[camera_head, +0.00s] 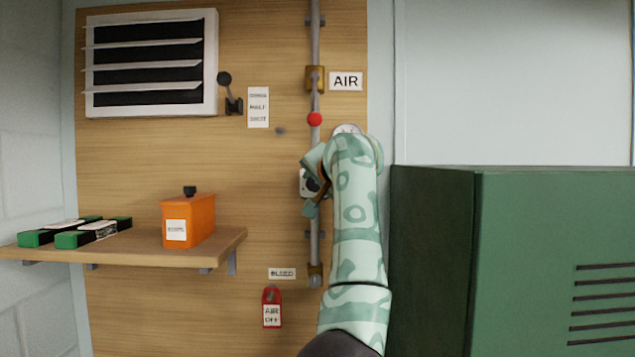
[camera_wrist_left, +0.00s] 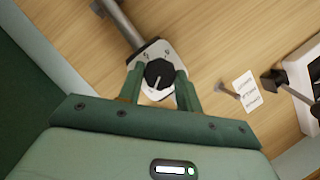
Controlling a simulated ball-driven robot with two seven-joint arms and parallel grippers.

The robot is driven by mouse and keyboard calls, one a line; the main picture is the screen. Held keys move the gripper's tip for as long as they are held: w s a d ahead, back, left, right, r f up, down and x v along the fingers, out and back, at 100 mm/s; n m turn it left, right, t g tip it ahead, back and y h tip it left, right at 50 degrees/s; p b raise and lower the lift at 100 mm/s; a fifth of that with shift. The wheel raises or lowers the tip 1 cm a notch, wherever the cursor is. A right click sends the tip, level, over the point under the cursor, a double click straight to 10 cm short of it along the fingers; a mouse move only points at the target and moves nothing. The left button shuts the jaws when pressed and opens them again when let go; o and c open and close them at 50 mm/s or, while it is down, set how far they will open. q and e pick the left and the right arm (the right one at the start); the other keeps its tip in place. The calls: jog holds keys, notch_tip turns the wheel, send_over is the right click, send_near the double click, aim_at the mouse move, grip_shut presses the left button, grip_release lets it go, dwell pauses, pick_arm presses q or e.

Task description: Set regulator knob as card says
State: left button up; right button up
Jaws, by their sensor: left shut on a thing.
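The black regulator knob (camera_wrist_left: 159,74) sits on a pale plate on the pipe, with a light pointer line on its face. My left gripper (camera_wrist_left: 160,88) is shut on the knob, one green finger at each side. In the head view the regulator plate (camera_head: 304,182) shows beside my left gripper (camera_head: 314,190), partly hidden by the fingers. A white card (camera_head: 258,107) with three lines of small print is on the wooden board; its text is too small to read surely. It also shows in the left wrist view (camera_wrist_left: 247,90). My right gripper is not in view.
The pipe (camera_head: 315,50) runs vertically beside an AIR label (camera_head: 346,81), with a red ball (camera_head: 314,119). A vent (camera_head: 150,62) and lever (camera_head: 229,92) are upper left. A shelf (camera_head: 150,255) bears an orange box (camera_head: 188,222). A green cabinet (camera_head: 520,260) stands right.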

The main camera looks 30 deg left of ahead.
pick_arm(q)
jog(key=shift+r, duration=0.1)
jog(key=o, duration=1)
jog(key=shift+w, duration=0.1)
jog(key=b+v, duration=0.5)
jog(key=v, duration=1.1)
jog(key=shift+d, duration=0.1)
